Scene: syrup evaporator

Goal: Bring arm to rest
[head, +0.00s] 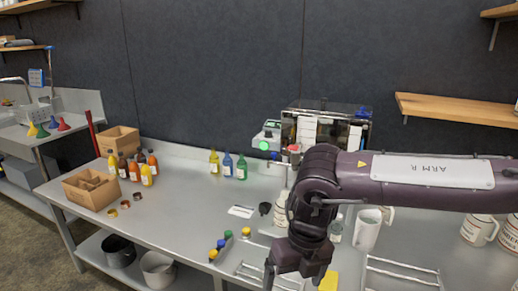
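My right arm (415,180) comes in from the right edge and reaches across the front of the steel bench (180,215). It bends down at a dark joint in the middle of the view. My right gripper (290,283) points downward at the bottom edge, over the near side of the bench. One dark finger shows on its left side, and the fingertips are cut off, so I cannot see whether it is open or shut or holds anything. My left arm and gripper are not in view.
The evaporator machine (325,130) stands behind my arm. White jugs (368,228) stand close under the forearm. A wooden shelf (455,109) juts out at right. The bench's middle left is mostly clear.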

